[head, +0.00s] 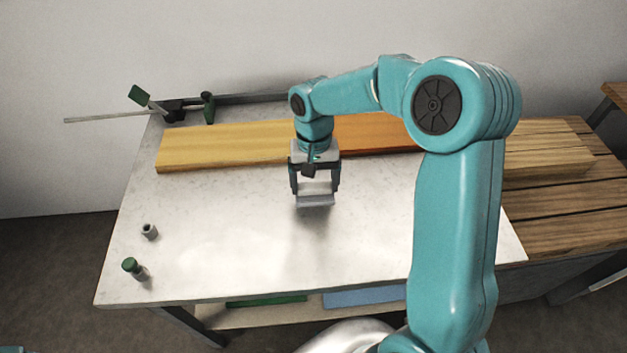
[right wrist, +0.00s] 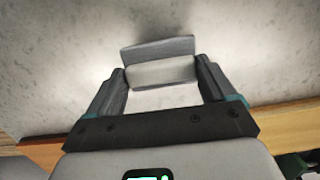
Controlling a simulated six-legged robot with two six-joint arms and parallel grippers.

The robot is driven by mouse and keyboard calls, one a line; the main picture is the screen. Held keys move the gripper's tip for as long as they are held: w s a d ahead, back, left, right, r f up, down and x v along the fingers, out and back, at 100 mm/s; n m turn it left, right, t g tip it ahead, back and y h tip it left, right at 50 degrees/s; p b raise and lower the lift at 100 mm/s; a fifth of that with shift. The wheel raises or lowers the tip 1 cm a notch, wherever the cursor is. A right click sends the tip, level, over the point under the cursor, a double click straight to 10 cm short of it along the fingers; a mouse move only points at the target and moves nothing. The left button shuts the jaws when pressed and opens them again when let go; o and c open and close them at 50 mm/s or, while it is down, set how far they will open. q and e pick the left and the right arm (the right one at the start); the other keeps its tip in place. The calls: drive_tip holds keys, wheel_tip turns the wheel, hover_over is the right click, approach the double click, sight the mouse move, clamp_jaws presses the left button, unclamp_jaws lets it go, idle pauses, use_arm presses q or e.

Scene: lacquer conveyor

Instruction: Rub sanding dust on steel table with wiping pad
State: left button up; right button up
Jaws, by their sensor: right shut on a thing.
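My right gripper (head: 315,190) is shut on the wiping pad (head: 316,200), over the middle of the steel table (head: 380,240). The pad has a pale block between the fingers and a flat grey face. In the right wrist view the pad (right wrist: 158,48) sits between both fingertips of the gripper (right wrist: 162,76). The pad is at or just above the tabletop; I cannot tell whether it touches. I cannot clearly tell sanding dust from the table's mottled grey surface and reflections. My left gripper is not in view.
A yellow board (head: 220,145) and an orange board (head: 375,133) lie along the table's back. A green-capped bottle (head: 133,268) and a small grey cylinder (head: 149,231) stand at the left. The front middle is clear.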

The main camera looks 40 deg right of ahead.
drive_tip(key=shift+w+r+p, duration=0.35)
drive_tip(key=shift+r+p, duration=0.15)
drive_tip(key=shift+r, duration=0.15)
drive_tip(key=shift+r+p, duration=0.3)
drive_tip(key=shift+r, duration=0.05)
drive_tip(key=r+p, duration=0.1)
drive_tip(key=r, duration=0.1)
drive_tip(key=shift+s+r+p, duration=0.25)
drive_tip(key=shift+r+p, duration=0.05)
drive_tip(key=shift+p, duration=0.05)
drive_tip(key=shift+w+r+p, duration=0.25)
drive_tip(key=shift+r+p, duration=0.05)
drive_tip(key=shift+s+r, duration=0.1)
drive_tip(key=shift+s, duration=0.15)
drive_tip(key=shift+w, duration=0.25)
